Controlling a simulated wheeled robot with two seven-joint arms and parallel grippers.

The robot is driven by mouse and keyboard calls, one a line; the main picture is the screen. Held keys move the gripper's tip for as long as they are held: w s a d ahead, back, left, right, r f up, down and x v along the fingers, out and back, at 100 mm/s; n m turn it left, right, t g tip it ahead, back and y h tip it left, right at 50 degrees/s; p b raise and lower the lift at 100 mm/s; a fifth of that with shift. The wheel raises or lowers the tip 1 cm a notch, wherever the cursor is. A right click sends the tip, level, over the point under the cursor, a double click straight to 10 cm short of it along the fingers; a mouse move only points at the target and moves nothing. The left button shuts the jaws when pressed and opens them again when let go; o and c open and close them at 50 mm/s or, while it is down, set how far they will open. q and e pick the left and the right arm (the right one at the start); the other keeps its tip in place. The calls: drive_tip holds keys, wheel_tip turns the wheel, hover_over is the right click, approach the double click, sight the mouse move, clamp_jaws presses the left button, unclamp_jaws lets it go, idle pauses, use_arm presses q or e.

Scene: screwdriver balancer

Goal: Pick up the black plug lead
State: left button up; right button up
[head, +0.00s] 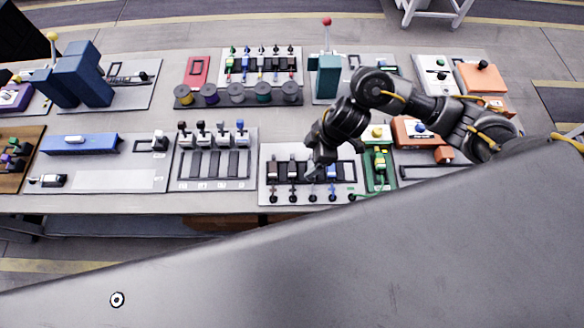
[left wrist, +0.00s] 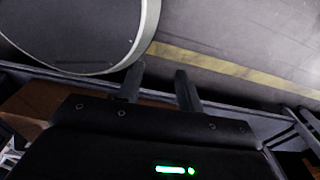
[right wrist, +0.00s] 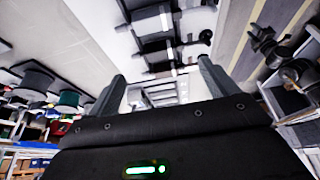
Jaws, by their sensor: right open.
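A light panel (head: 264,187) at the front middle of the table holds several upright dark plug leads in a row, with small dark plugs along its front edge. My right gripper (head: 314,172) points down over this row and hides part of it. In the right wrist view its fingers (right wrist: 162,82) are apart, with black-and-white plug bodies (right wrist: 152,24) beyond them and nothing clearly held. Which lead is the black one I cannot tell. My left gripper (left wrist: 158,86) is open and empty, over the table's edge and floor; it is not visible in the head view.
A green device (head: 379,171) stands right of the panel. A rack with several plugs (head: 214,158) is to its left, and a row of spools (head: 237,95) lies behind. A blue bar (head: 78,143) sits further left. The table's front edge is close to the panel.

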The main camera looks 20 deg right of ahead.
sight(295, 168)
drive_tip(key=x, duration=0.3)
drive_tip(key=shift+w+a+f, duration=0.1)
drive_tip(key=shift+f, duration=0.25)
drive_tip(key=x, duration=0.5)
drive_tip(key=shift+w+a, duration=0.2)
drive_tip(key=shift+w, duration=0.1)
drive_tip(key=c, duration=1)
use_arm(q)
drive_tip(key=shift+w+f, duration=0.1)
drive_tip(key=shift+w, duration=0.4)
